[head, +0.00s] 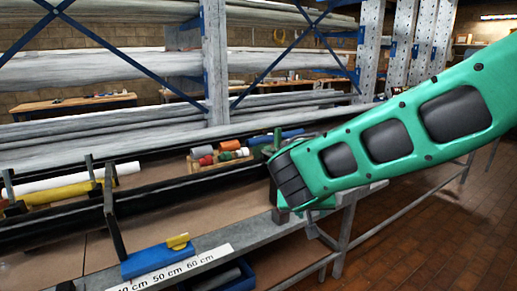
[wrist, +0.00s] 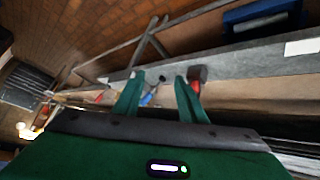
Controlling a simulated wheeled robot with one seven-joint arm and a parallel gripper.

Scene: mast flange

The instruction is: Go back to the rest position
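My green arm reaches in from the right in the head view and ends over the front edge of the workbench (head: 190,265). My gripper (wrist: 157,80) shows in the wrist view as two green fingers standing apart. I see nothing held between them. A small blue item and a red-and-black item (wrist: 197,80) show beyond and beside the fingertips; I cannot tell if the fingers touch the latter. The fingertips are mostly hidden by the arm in the head view.
White (head: 125,168) and yellow (head: 60,193) tubes lie at left between black rails. A blue block (head: 155,262) sits on the front rim. A blue crate (head: 238,278) is below. Brick floor at right is clear.

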